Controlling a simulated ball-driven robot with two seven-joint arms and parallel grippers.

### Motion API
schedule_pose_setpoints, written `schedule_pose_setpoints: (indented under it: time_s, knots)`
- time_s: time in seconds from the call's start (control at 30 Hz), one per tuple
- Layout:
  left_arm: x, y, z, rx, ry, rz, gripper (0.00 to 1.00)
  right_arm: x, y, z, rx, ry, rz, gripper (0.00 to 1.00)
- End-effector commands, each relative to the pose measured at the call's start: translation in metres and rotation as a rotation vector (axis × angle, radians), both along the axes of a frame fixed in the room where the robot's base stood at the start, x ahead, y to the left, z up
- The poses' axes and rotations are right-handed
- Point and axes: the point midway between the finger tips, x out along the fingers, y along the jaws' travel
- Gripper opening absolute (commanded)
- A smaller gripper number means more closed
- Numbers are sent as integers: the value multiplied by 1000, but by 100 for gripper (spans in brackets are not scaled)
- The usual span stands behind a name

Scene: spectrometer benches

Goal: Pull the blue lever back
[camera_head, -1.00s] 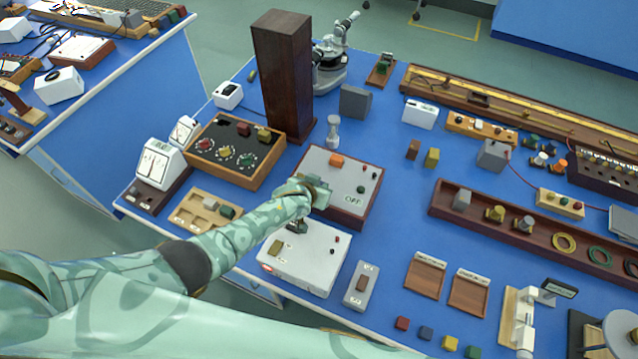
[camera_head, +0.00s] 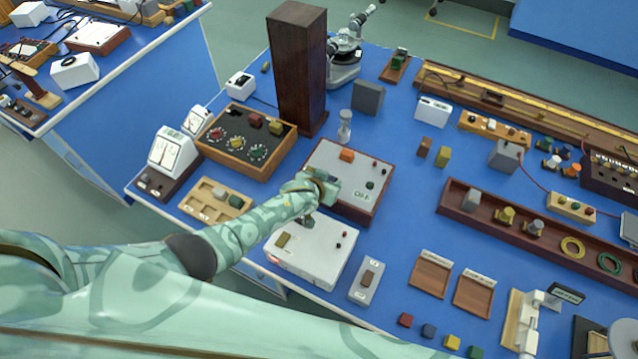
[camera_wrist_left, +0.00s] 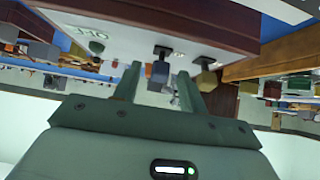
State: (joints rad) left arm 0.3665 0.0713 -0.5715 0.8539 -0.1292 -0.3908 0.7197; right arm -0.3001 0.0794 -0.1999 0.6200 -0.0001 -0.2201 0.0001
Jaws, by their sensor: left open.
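In the left wrist view a small blue-grey lever tip (camera_wrist_left: 160,72) on a dark stem sticks out from a white panel (camera_wrist_left: 110,35) with dark red-brown sides. My left gripper (camera_wrist_left: 158,90) is open, with one finger on each side of the lever tip; I cannot tell whether either touches it. An olive lever tip (camera_wrist_left: 207,78) sits just outside the right finger. In the head view my left gripper (camera_head: 322,190) is over the near left part of the wooden-sided box (camera_head: 330,160) and hides the blue lever. My right gripper is out of view.
A white box (camera_head: 315,255) lies just in front of the wooden-sided box. An orange block (camera_head: 347,155) sits on the wooden-sided box. A tall dark wooden column (camera_head: 299,75) stands behind. Blue bench top is clear to the right (camera_head: 405,205).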

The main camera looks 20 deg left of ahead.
Motion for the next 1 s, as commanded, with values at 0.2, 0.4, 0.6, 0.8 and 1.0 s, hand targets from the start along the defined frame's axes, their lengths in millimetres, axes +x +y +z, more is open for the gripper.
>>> schedule_pose_setpoints:
  time_s: [0.2,0.4,0.6,0.8,1.0]
  knots:
    - [-36,7,37,-2,1,1,42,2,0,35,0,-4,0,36]
    - [-76,15,71,0,2,0,42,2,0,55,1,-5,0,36]
    - [-105,21,94,0,2,0,42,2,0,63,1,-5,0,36]
    - [-115,23,103,1,1,1,42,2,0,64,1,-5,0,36]
    - [-115,23,103,1,1,1,42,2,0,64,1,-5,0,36]
